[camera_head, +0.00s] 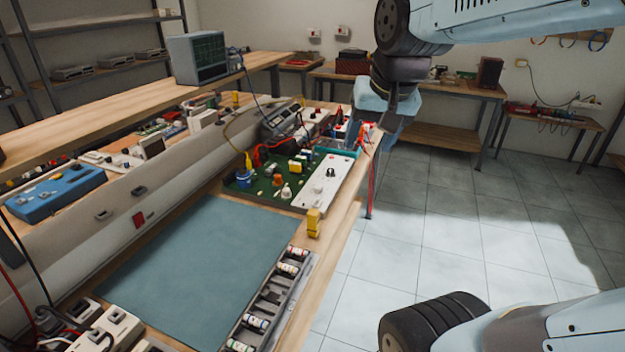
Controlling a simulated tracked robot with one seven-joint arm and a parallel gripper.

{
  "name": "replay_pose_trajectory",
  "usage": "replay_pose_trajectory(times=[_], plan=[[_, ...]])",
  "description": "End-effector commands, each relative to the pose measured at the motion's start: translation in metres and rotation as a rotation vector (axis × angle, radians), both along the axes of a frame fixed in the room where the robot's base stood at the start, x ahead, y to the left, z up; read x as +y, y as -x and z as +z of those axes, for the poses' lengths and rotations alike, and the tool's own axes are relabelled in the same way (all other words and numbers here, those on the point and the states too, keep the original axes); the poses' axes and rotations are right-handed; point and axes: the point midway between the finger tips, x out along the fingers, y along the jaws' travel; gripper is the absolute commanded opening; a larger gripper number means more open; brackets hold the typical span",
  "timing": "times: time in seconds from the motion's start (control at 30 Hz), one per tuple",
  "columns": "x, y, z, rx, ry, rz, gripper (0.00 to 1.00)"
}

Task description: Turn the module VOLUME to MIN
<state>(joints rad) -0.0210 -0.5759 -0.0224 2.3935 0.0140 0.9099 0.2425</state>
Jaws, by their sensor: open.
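A white module panel (324,183) with a small black knob (331,172) lies at the right side of a green circuit board (243,187) on the workbench. The label and the knob's setting are too small to read, so I cannot tell whether this is the VOLUME knob. My gripper (386,128) hangs from the arm at the top, up and right of the panel, near the bench's right edge. It looks open and empty, apart from the knob; its fingertips are not clear.
A blue-green mat (205,265) covers the near bench. A grey tray with several small parts (268,300) and a yellow block (313,223) lie along the right edge. Red leads (371,165) hang there.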

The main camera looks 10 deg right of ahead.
Motion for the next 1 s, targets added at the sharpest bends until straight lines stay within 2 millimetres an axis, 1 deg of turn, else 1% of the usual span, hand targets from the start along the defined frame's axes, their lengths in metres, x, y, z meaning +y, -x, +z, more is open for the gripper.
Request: replay_pose_trajectory(times=[0.03, 0.27, 0.47, 0.57, 0.6, 0.77, 0.9, 1.0], plan=[[0.000, -0.015, 0.000, 0.023, -0.022, -0.042, 0.59], [0.000, -0.076, -0.006, 0.111, -0.123, -0.274, 0.59], [0.001, -0.131, -0.021, 0.183, -0.188, -0.484, 0.59], [0.001, -0.158, -0.032, 0.218, -0.212, -0.592, 0.59], [0.001, -0.169, -0.037, 0.231, -0.221, -0.634, 0.59], [0.002, -0.212, -0.063, 0.280, -0.246, -0.810, 0.59], [0.003, -0.247, -0.090, 0.317, -0.256, -0.964, 0.59], [0.004, -0.270, -0.111, 0.338, -0.258, -1.072, 0.59]])
